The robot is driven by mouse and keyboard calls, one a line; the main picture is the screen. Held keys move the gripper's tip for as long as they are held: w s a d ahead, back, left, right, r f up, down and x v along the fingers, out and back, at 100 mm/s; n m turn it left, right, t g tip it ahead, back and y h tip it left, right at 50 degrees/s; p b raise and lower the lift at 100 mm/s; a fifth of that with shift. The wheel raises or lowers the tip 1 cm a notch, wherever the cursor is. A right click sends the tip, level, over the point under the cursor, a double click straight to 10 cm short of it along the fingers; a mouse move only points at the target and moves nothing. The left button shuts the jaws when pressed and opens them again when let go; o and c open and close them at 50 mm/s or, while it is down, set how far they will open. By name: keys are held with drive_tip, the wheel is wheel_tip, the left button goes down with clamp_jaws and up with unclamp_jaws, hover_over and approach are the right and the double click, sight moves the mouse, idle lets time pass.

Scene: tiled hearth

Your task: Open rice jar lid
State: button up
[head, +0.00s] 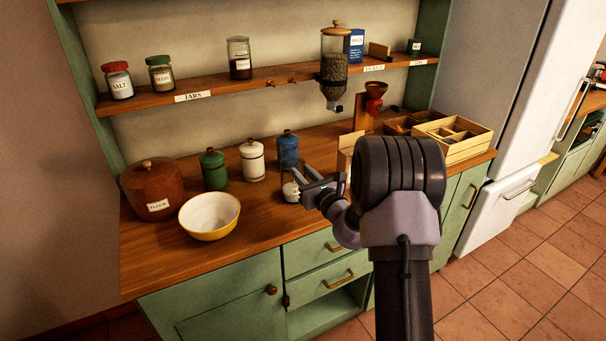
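No label reading "rice" can be made out, so I cannot tell which jar is the rice jar. Three lidded canisters stand on the wooden counter: green (214,171), white (252,161) and blue (288,147), each with a knobbed lid in place. My gripper (297,180) is low over the counter, in front of the blue canister. A small white rounded object (291,192) shows at its fingertips. I cannot tell whether they touch it, or how far apart the fingers are. My arm hides part of the counter to the right.
A brown flour crock (153,188) and a yellow-rimmed bowl (209,216) stand at left. The shelf (200,91) above holds salt and other jars plus a tall glass dispenser (334,68). A wooden compartment box (455,142) is at right. The counter's front left is clear.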

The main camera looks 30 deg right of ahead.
clamp_jaws()
idle(1.0)
drive_tip(key=shift+r, duration=0.1)
